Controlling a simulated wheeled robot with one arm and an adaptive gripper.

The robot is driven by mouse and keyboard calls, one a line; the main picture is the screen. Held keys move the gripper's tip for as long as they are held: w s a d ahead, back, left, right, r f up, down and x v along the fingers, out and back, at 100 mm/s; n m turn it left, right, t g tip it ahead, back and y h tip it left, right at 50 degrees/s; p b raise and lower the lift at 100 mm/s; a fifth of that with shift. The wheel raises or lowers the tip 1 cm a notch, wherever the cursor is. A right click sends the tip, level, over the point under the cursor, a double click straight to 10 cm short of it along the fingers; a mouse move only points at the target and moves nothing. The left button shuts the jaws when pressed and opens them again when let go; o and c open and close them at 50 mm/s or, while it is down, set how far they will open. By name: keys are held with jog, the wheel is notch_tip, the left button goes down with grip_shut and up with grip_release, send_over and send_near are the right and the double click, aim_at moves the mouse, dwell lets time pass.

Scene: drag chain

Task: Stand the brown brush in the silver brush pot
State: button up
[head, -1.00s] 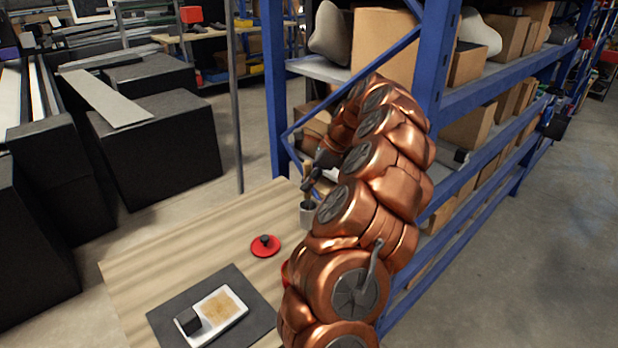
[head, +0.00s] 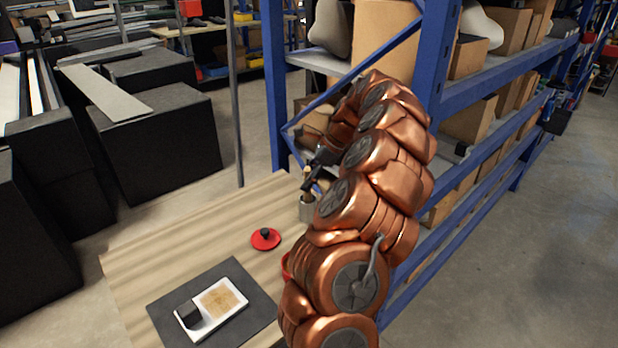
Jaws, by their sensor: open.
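The silver brush pot (head: 305,212) stands near the far right edge of the wooden table, partly hidden behind my copper-coloured arm. Thin brown handle-like shapes (head: 316,188) show just above its rim. They look upright or slightly tilted inside the pot, but I cannot tell which one is the brown brush. My gripper (head: 309,182) is dark and small in the view, just above the pot. It is open, with its fingers close to the handles. Whether a finger touches a handle is hidden.
A red lid with a black knob (head: 265,239) lies mid-table. A white tray (head: 211,322) with a black block and a tan area rests on a dark mat (head: 262,318) in front. A blue shelf rack (head: 275,90) with boxes stands right behind the table. The table's left part is clear.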

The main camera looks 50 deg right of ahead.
notch_tip(320, 180, up, 9)
jog(key=shift+f, duration=0.1)
jog(key=shift+r, duration=0.6)
dwell(0.8)
